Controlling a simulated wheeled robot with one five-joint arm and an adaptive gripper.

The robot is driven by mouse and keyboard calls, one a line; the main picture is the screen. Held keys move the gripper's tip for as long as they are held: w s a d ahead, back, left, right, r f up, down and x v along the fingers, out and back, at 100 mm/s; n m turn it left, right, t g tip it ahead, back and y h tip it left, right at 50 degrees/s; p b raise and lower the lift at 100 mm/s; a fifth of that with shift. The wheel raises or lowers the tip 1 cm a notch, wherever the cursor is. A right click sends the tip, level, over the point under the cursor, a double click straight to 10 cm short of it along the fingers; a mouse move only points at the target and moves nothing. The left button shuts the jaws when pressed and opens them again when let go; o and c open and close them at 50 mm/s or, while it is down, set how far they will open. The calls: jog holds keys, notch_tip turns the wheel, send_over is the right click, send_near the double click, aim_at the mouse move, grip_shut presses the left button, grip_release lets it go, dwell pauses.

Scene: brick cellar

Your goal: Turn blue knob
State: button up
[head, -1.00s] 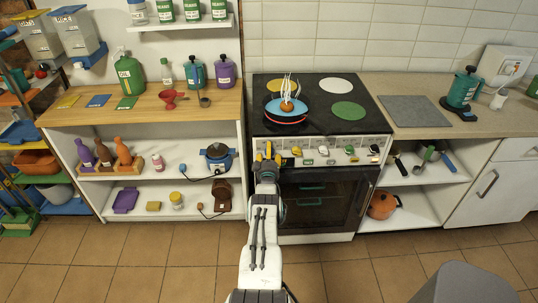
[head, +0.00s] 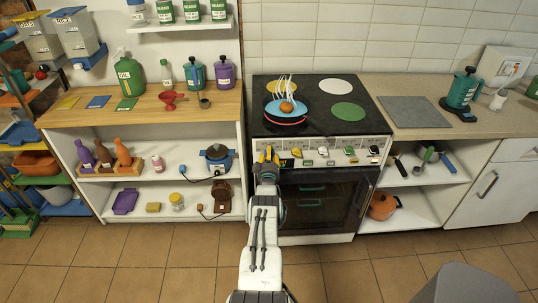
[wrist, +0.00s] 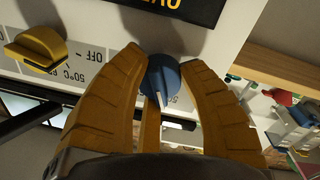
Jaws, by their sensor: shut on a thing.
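The blue knob (wrist: 163,78) sits on the stove's white front panel, and the wrist view shows it between my yellow fingers with a white pointer mark on it. My gripper (wrist: 164,74) is shut on the knob from both sides. In the head view my gripper (head: 268,155) is at the left end of the stove's knob row and hides the blue knob. The stove (head: 330,184) has a blue pan (head: 272,109) on its front left burner, holding a brown round item with white steam-like strands above.
A yellow knob (wrist: 38,49) is beside the blue one, next to printed OFF and 50°C labels. More knobs, such as a yellow one (head: 296,153), continue rightward. A wooden counter (head: 220,118) stands left of the stove. The tiled floor (head: 150,270) is clear.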

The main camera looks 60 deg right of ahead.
jog(key=shift+w+b, duration=0.25)
jog(key=shift+b, duration=0.85)
jog(key=n+b, duration=0.1)
jog(key=b, duration=0.4)
jog(key=shift+n, duration=0.4)
jog(key=b, duration=0.6)
jog(key=shift+w+r+n, duration=0.1)
jog(key=shift+r+n, duration=0.05)
jog(key=shift+n, duration=0.25)
jog(key=shift+r+b, duration=0.3)
jog(key=shift+b, duration=0.2)
jog(key=o, duration=1.2)
jog(key=shift+a+f, duration=0.1)
jog(key=shift+f, duration=0.15)
jog(key=shift+f, duration=0.1)
jog(key=shift+s, duration=0.2)
